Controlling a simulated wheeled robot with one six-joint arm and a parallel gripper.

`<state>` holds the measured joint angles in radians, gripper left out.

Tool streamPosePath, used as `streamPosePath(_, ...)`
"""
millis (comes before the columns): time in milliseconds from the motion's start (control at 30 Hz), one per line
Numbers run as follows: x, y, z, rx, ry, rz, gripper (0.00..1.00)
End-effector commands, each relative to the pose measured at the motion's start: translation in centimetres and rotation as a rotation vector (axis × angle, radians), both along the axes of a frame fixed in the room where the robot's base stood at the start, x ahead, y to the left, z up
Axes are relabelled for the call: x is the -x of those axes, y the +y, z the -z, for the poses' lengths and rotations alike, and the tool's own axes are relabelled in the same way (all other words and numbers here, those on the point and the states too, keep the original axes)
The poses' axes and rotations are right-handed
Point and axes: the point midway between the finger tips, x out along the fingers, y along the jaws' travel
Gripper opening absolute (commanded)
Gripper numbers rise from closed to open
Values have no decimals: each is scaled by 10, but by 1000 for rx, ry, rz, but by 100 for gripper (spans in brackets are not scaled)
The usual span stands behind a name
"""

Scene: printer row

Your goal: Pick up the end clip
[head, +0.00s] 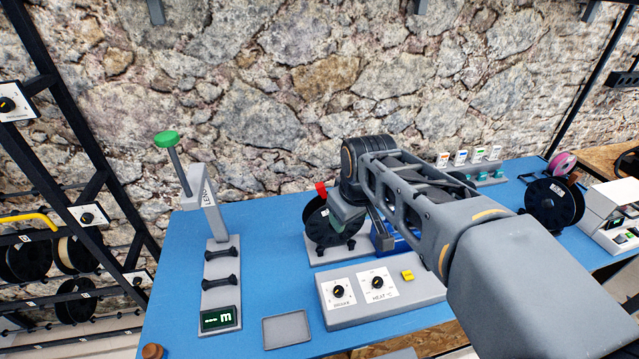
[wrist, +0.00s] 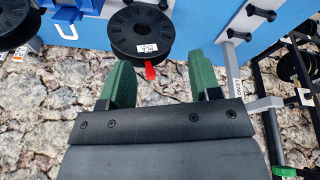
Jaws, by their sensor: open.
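The end clip looks to be the small red piece (head: 321,189) on the upper rim of a black spool (head: 331,228) in the head view. In the wrist view the red clip (wrist: 150,70) sticks out from the edge of the labelled black spool (wrist: 140,32). My gripper (wrist: 162,78) is open, its two green fingers apart. The clip lies in the gap between them in the picture, with no visible contact. In the head view my gripper (head: 350,215) is in front of the spool and hides part of it.
A blue table (head: 180,285) bears a grey dial panel (head: 350,308), a small grey tray (head: 287,330) and a grey stand with a green-topped lever (head: 167,140). A stone wall (head: 270,80) rises close behind. A black rack (head: 75,215) with spools stands left.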

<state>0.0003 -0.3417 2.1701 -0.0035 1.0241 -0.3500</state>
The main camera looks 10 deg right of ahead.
Motion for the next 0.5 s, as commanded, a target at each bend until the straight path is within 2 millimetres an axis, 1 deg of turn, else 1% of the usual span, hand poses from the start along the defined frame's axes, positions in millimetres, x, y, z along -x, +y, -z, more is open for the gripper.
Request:
streamPosePath(33,-26,0,-13,25,30,-92,57)
streamPosePath(67,-40,0,-18,41,45,-153,57)
streamPosePath(100,-59,0,-24,61,66,-235,57)
streamPosePath(167,-87,-1,-29,87,96,-359,57)
streamPosePath(200,-104,-1,-31,102,115,-440,57)
streamPosePath(300,-145,-2,-31,131,158,-631,57)
streamPosePath(400,-178,-2,-25,150,192,-804,57)
streamPosePath(500,-203,-1,-17,161,216,-947,57)
